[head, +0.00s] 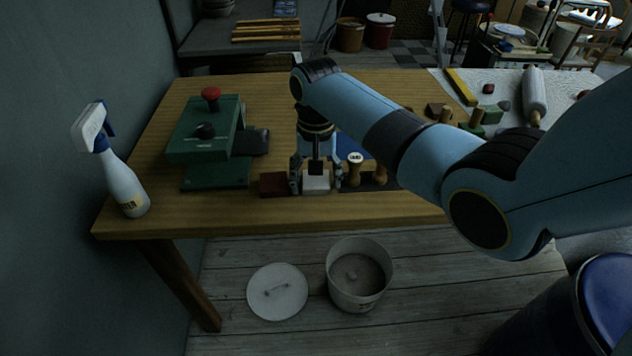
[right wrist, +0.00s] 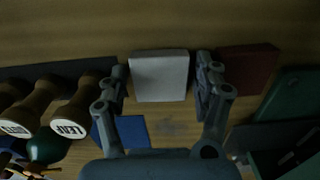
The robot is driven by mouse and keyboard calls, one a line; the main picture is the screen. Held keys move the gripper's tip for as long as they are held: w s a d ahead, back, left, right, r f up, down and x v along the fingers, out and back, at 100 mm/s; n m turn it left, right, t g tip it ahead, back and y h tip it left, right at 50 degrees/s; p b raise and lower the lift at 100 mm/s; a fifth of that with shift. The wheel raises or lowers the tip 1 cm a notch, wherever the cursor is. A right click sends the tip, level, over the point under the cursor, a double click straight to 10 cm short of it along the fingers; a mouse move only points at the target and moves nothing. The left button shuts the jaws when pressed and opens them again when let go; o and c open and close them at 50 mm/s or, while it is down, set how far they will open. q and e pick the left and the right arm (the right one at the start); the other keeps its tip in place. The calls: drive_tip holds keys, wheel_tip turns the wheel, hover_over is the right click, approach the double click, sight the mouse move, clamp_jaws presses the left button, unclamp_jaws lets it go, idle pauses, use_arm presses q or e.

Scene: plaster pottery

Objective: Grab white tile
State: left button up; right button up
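The white tile (head: 316,183) lies near the front edge of the wooden table, and it also shows in the right wrist view (right wrist: 160,76). My right gripper (head: 317,184) reaches down over it, with one finger on each side. In the right wrist view the fingers of the gripper (right wrist: 162,80) stand apart, with a narrow gap between the tile and the finger on the right. The finger on the left is very close to the tile; whether it touches I cannot tell. My left gripper is not in view.
A dark red tile (head: 273,185) lies just left of the white one. A green press (head: 205,140) and spray bottle (head: 122,180) are further left. A white bucket (head: 358,285) stands below.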

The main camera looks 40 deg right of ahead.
drive_tip(key=c, duration=1)
